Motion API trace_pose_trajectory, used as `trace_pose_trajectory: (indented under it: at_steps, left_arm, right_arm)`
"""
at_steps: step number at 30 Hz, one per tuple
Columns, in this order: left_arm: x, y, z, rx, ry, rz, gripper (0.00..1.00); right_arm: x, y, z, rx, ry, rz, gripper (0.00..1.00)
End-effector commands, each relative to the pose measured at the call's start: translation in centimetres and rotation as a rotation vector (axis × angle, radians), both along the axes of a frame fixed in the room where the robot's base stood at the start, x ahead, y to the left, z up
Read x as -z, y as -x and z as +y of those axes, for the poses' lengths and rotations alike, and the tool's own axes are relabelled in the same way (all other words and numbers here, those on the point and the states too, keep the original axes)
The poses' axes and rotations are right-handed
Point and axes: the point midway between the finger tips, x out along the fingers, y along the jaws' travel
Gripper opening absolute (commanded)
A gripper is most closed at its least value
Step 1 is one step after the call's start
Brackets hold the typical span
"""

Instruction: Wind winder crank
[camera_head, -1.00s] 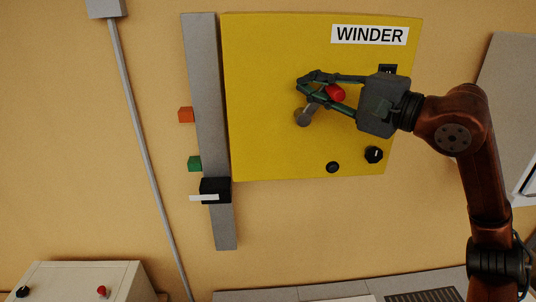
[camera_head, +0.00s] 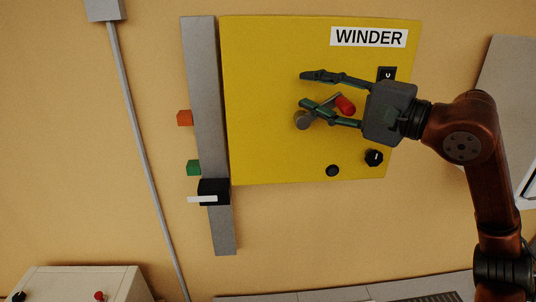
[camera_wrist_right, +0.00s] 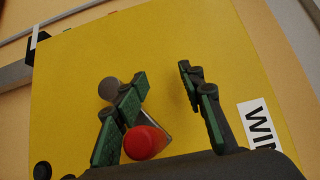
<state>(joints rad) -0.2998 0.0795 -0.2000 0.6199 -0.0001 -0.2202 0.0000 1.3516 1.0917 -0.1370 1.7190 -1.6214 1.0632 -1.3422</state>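The yellow winder panel (camera_head: 265,150) carries a crank with a round grey hub (camera_head: 303,120), a short grey arm and a red knob (camera_head: 345,105). The knob lies right of and above the hub. My right gripper (camera_head: 309,89) is open in front of the panel, reaching in from the right. In the right wrist view, the red knob (camera_wrist_right: 145,142) is near the base of the left finger, well off the other finger. That finger partly covers the crank arm; contact cannot be told. The hub (camera_wrist_right: 108,88) shows beyond it. My left gripper is not in view.
The panel also has a WINDER label (camera_head: 369,37), a black switch (camera_head: 387,74) and two black knobs (camera_head: 374,157) (camera_head: 333,170). A grey rail (camera_head: 207,90) with orange, green and black parts stands left of it.

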Motion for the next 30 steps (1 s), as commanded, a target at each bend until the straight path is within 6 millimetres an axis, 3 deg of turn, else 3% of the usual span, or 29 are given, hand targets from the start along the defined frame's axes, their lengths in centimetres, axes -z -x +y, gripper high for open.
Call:
trace_pose_trajectory:
  at_steps: [18, 30]
  left_arm:
    - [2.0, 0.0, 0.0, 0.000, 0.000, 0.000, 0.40]
    - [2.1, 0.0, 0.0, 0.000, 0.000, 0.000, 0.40]
  right_arm:
    - [0.0, 6.0, 0.0, 0.001, 0.000, -0.003, 0.36]
    - [-0.1, 6.9, 0.0, 0.001, -0.001, -0.002, 0.36]
